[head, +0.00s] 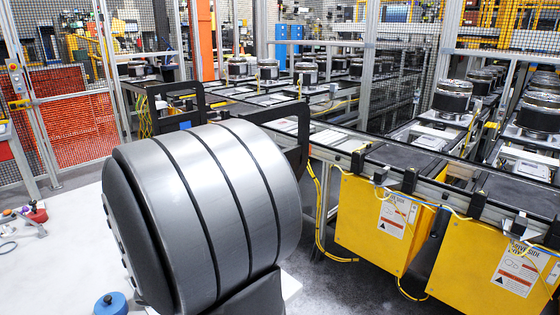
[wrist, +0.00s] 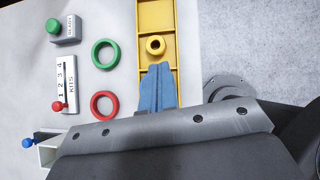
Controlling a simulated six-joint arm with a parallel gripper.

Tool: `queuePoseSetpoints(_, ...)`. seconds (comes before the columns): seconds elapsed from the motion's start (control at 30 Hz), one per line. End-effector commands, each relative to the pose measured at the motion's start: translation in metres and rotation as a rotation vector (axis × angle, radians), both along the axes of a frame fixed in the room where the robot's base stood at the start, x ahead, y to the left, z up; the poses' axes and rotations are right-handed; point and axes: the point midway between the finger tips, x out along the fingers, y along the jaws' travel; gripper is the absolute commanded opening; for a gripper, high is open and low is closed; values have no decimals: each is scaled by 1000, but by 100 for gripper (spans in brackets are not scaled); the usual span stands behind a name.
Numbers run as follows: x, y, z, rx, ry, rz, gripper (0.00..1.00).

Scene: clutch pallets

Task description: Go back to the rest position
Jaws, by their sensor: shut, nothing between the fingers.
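My gripper (wrist: 158,72) shows in the wrist view as two blue fingers pressed together, with nothing between them. They lie in the picture over the lower part of a yellow tray (wrist: 174,30), just below a yellow ring (wrist: 155,46) in it. I cannot tell the height of the fingers above the tray. A green ring (wrist: 104,54) and a red ring (wrist: 104,105) lie left of the tray. In the head view, my large grey arm link fills the middle and my gripper cannot be made out.
A grey block with a green knob (wrist: 54,26) and a KITS slider with a red knob (wrist: 57,106) stand at left. A round grey part (wrist: 229,87) is right of the fingers. Conveyors with yellow panels (head: 372,218) run behind the white table (head: 62,270). Mesh fencing (head: 75,115) stands beyond.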

Motion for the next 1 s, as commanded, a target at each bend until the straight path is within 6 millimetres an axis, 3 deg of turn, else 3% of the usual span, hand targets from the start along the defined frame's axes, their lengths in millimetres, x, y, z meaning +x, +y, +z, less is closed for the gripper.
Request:
queuePoseSetpoints(0.3, -20, 15, 29, 1, -1, 1, 0)
queuePoseSetpoints(0.67, -22, 16, 32, 0, 1, -1, 0)
queuePoseSetpoints(0.77, -22, 16, 32, 0, 0, 0, 16)
queuePoseSetpoints(1.0, -20, 14, 33, 2, 13, -14, 63)
